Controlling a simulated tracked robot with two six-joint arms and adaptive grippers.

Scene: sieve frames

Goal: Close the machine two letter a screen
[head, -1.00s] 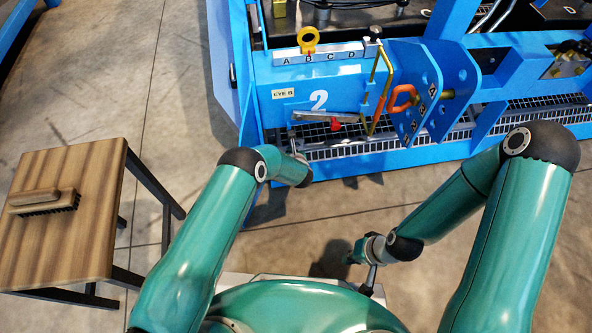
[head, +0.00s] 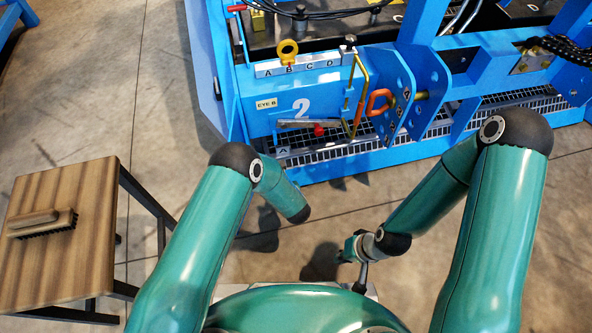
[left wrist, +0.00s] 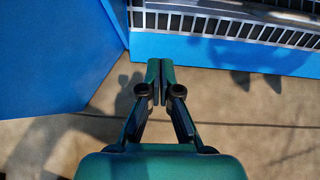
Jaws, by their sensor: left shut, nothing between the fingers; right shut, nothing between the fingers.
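The blue machine two (head: 335,115) carries a white number 2 and an "EYE B" label. A small plate marked A (head: 283,151) sits at the left end of its low grating (head: 335,150). A grey bar with a red knob (head: 318,130) lies just above. A yellow ring (head: 288,50) stands near B on the A-to-D strip (head: 305,64). My left gripper (left wrist: 160,82) is shut and empty in the left wrist view, over the floor before the blue base; the head view hides it. My right gripper (head: 350,250) is shut, low over the floor, small in view.
A wooden stool (head: 60,235) with a brush (head: 42,224) stands at the left. A blue panel (head: 205,65) stands out at the machine's left side; a blue panel also fills the left wrist view's upper left (left wrist: 50,60). The floor between is clear.

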